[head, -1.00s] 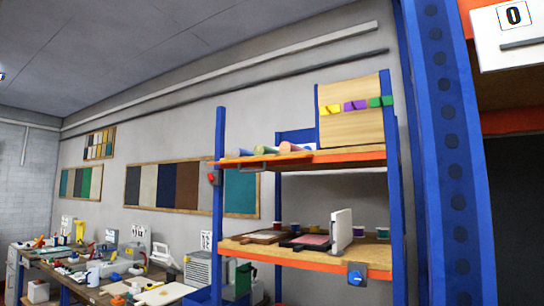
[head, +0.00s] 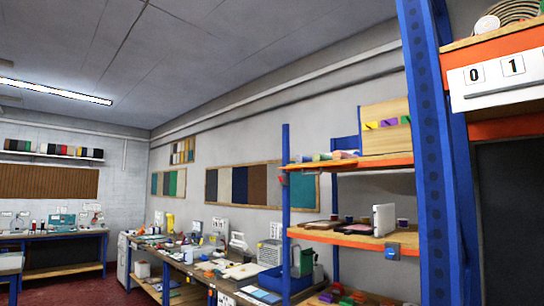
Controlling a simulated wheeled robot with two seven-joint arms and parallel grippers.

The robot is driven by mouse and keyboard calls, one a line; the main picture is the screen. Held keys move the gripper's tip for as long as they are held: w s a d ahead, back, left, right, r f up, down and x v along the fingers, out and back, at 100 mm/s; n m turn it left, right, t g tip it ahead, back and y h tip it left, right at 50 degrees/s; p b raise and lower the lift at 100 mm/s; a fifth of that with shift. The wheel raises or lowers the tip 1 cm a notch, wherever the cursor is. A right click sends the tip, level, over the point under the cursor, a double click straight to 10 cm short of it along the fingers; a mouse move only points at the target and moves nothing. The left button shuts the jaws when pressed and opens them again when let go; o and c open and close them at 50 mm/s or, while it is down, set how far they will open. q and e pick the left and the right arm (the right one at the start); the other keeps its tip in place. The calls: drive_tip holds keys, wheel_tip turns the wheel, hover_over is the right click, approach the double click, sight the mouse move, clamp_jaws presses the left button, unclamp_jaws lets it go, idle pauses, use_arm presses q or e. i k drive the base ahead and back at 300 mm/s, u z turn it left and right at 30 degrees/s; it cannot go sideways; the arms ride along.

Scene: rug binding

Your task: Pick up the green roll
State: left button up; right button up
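Several small rolls lie on the upper orange-edged shelf (head: 350,167) of the blue rack. A greenish roll (head: 324,157) is at the left of this group, beside a pink roll (head: 345,155). They are small and partly overlap, so their exact colours are hard to tell. A row of dark and coloured rolls (head: 50,149) stands on a wall shelf at the far left; which of them are green is too small to tell. Neither of my grippers is in view.
A blue rack post (head: 428,150) stands close on the right, with a numbered white drawer (head: 505,78) beside it. A cluttered workbench (head: 190,262) runs along the wall. Red floor (head: 120,292) shows at the lower left.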

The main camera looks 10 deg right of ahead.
sight(317, 158)
drive_tip(key=u, duration=0.5)
drive_tip(key=i, duration=1.5)
drive_tip(key=z, duration=0.95)
drive_tip(key=i, duration=0.9)
drive_tip(key=z, duration=0.9)
